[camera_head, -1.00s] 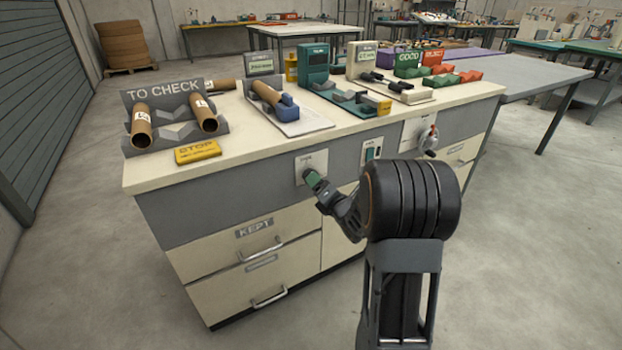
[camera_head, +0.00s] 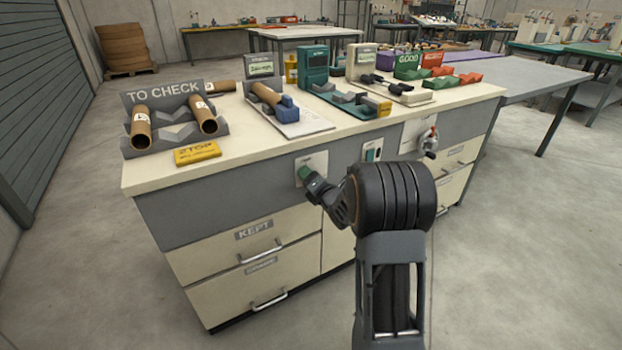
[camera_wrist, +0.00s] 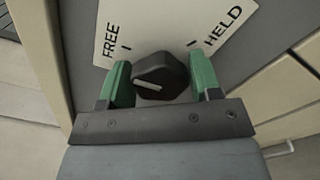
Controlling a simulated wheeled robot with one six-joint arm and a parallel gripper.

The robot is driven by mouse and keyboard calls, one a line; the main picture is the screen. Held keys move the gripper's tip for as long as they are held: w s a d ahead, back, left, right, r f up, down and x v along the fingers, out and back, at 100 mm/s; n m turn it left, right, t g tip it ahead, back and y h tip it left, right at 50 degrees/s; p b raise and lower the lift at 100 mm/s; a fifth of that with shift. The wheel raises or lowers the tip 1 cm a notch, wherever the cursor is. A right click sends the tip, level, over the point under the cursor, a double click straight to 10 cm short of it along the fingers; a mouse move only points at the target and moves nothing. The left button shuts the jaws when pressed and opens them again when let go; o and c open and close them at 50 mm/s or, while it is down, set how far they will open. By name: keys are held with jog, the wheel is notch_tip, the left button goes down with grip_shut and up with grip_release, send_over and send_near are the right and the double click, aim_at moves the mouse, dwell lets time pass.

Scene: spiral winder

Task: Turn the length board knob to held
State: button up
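The length board knob (camera_wrist: 162,78) is dark and faceted, with a pale pointer line on its lower left. It sits on a white plate (camera_wrist: 160,25) marked FREE at upper left and HELD at upper right. The pointer lies toward the left, below the FREE tick. My gripper (camera_wrist: 161,82) has green fingers, one on each side of the knob, apart by about its width. I cannot tell whether they touch it. In the head view, my gripper (camera_head: 305,173) is at the plate (camera_head: 318,160) on the cabinet front, hiding the knob.
A switch plate (camera_head: 371,150) and a white panel with a red-tipped lever (camera_head: 429,142) lie to the right on the cabinet. Drawer handles (camera_head: 262,252) stick out below. The worktop (camera_head: 240,152) holds a TO CHECK rack (camera_head: 172,118) and several fixtures. The floor around is clear.

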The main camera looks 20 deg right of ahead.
jog(key=c, duration=0.6)
jog(key=shift+f+m+b, duration=0.1)
jog(key=shift+m+b, duration=0.25)
jog(key=shift+m, duration=0.05)
jog(key=shift+m+b, duration=0.5)
jog(key=shift+m, duration=0.1)
jog(key=m+b, duration=0.1)
jog(key=m, duration=0.1)
jog(key=shift+m, duration=0.4)
jog(key=m+b, duration=0.1)
jog(key=m, duration=0.5)
jog(key=shift+b, duration=0.3)
jog(key=m+p, duration=0.1)
jog(key=m, duration=0.5)
jog(key=shift+m, duration=0.3)
jog(key=m+p, duration=0.2)
jog(key=m, duration=0.4)
jog(key=shift+m, duration=0.5)
